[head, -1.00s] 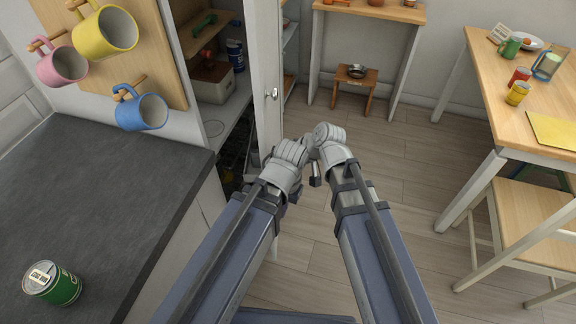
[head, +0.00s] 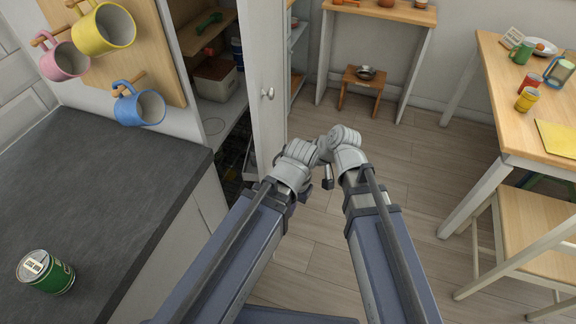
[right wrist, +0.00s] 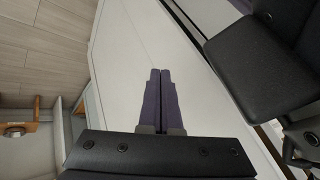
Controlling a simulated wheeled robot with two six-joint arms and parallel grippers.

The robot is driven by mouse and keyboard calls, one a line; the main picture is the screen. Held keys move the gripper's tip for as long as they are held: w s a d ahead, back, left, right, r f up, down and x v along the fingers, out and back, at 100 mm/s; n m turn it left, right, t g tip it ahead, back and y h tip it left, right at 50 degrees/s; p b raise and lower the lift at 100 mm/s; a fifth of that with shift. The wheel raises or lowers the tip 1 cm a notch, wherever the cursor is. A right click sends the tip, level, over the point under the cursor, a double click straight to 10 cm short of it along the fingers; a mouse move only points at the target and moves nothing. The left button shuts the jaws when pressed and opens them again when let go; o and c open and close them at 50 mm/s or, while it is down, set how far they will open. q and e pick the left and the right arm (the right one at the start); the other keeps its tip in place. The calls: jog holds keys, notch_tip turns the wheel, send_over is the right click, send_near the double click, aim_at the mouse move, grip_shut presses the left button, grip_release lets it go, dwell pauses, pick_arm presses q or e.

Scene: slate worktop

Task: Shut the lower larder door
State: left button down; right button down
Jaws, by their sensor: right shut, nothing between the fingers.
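A white larder door (head: 266,60) with a round knob (head: 269,94) stands open in the head view, beside the open larder. Its lower part runs down behind my arms. I cannot tell from the head view where the upper and lower doors divide. My right gripper (right wrist: 160,76) is shut and empty in the right wrist view, over a broad white panel (right wrist: 135,45); whether it touches is unclear. In the head view both wrists are close together just right of the door's lower part. My left gripper's fingers are hidden there.
Larder shelves (head: 228,112) hold a box (head: 214,80) and other items. A slate worktop (head: 100,190) with a green can (head: 45,272) is at left. A small stool (head: 362,90), a table (head: 500,110) and a chair (head: 530,235) stand right. Floor between is clear.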

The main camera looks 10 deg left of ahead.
jog(key=s+a+p+v, duration=0.1)
jog(key=p+v, duration=0.6)
jog(key=v, duration=0.2)
jog(key=shift+s+r, duration=0.35)
jog(key=shift+r, duration=0.05)
jog(key=shift+d, duration=0.15)
